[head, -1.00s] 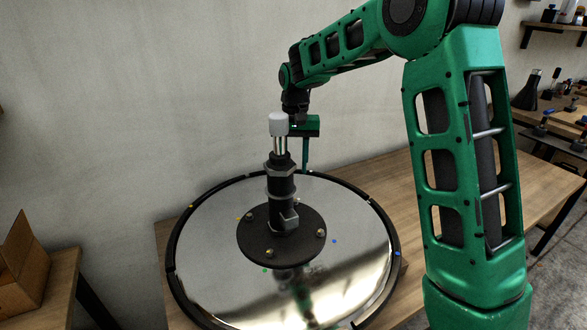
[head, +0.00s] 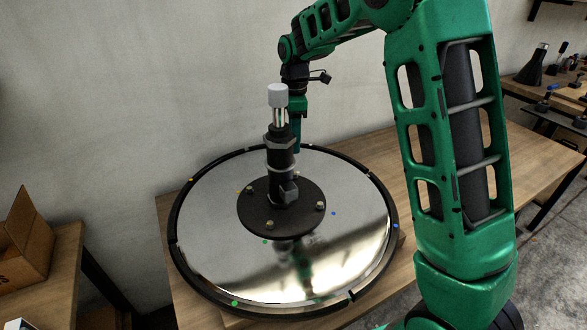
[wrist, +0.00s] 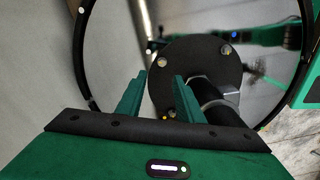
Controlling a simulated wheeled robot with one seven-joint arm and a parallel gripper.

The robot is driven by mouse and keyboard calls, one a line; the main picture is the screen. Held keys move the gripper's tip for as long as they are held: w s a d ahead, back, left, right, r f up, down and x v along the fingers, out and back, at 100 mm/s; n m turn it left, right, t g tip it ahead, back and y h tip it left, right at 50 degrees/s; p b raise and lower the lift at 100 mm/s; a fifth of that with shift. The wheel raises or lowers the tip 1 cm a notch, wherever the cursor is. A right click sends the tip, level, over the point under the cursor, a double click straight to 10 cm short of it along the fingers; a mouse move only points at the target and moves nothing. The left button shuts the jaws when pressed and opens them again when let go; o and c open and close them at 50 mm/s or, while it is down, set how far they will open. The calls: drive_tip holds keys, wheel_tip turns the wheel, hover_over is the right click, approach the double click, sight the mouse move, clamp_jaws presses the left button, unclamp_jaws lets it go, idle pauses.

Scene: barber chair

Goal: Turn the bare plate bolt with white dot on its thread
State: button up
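The round black flange plate (head: 246,219) lies on the mirror disc, with several small metal bolts near its edge. In the wrist view, a bolt (wrist: 162,61) has a white dot (wrist: 148,51) beside it, on the disc outside the flange. My gripper (wrist: 160,78) is open and empty, and in that view this bolt shows between and just beyond its two green fingertips. In the head view my gripper (head: 297,150) points down behind the central post, over the far side of the disc. I cannot tell the height between fingertips and bolt.
The black central post (head: 280,152) with a pale cap (head: 278,95) rises from the flange, close beside my right-hand finger in the wrist view (wrist: 215,100). Other bolts stand by a blue dot (wrist: 234,35) and a yellow dot (wrist: 165,117). A raised black rim (head: 175,255) encircles the disc.

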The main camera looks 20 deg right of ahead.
sight(294, 174)
drive_tip(key=f+n, duration=0.3)
drive_tip(key=n, duration=0.2)
drive_tip(key=f+n, duration=0.7)
drive_tip(key=n, duration=0.2)
drive_tip(key=shift+s+f+n, duration=0.2)
drive_tip(key=shift+n, duration=0.1)
drive_tip(key=shift+c, duration=0.4)
clamp_jaws()
